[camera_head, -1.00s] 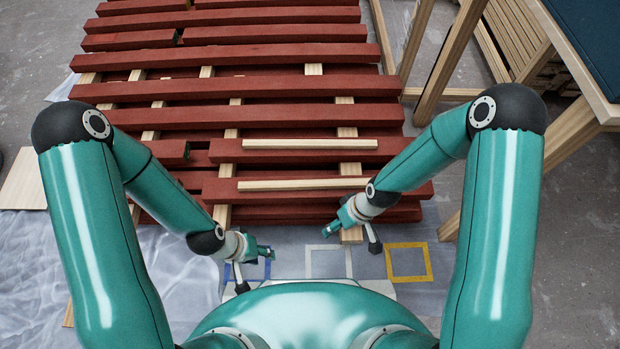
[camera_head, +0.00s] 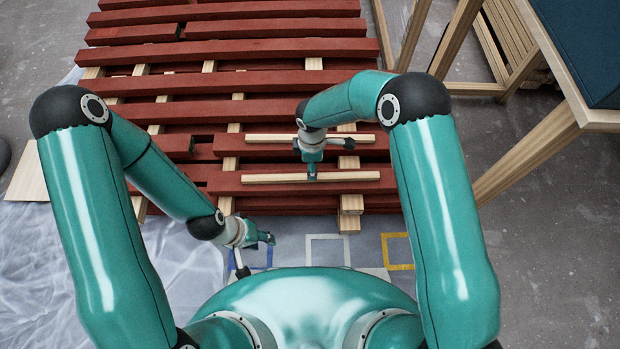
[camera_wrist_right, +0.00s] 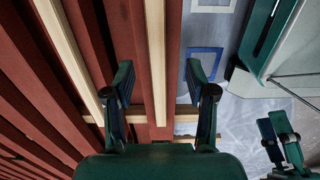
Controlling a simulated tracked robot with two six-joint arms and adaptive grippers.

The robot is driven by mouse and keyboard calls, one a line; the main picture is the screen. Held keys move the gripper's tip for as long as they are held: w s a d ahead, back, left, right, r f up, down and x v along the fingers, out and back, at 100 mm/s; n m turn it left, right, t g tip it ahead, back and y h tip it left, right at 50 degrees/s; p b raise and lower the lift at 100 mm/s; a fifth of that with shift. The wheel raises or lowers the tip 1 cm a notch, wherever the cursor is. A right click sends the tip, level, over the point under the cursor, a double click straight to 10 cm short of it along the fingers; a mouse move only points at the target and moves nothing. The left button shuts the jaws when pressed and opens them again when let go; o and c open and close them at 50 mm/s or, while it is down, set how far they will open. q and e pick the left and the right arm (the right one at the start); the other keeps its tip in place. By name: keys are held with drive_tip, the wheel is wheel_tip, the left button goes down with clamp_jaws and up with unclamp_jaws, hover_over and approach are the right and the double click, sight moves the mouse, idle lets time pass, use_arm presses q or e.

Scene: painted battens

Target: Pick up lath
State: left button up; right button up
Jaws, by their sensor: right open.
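A pale bare-wood lath (camera_head: 275,179) lies along a red batten near the front of the stack. A second pale lath (camera_head: 270,138) lies parallel behind it. My right gripper (camera_head: 312,174) is open over the front lath, near its middle. In the right wrist view, my right gripper (camera_wrist_right: 162,72) has its fingers apart, with the front lath (camera_wrist_right: 154,45) running between them; I cannot tell whether they touch it. The second lath (camera_wrist_right: 68,45) is outside the left finger. My left gripper (camera_head: 257,254) is open and empty in front of the stack, near a blue square outline.
Red-painted battens (camera_head: 250,80) lie in rows on pale cross bearers. Blue (camera_head: 262,266), white (camera_head: 327,238) and yellow (camera_head: 384,247) square outlines mark the ground in front. A wooden-legged table (camera_head: 530,158) stands at right. Plastic sheeting (camera_head: 60,250) covers the left floor.

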wheel_tip(320, 180, down, 2)
drive_tip(key=shift+f, duration=0.2)
drive_tip(key=f+b, duration=0.1)
drive_tip(key=f, duration=0.1)
drive_tip(key=f+b, duration=0.1)
drive_tip(key=f, duration=0.2)
drive_tip(key=shift+w+a+f, duration=0.1)
drive_tip(key=shift+w, duration=0.1)
clamp_jaws()
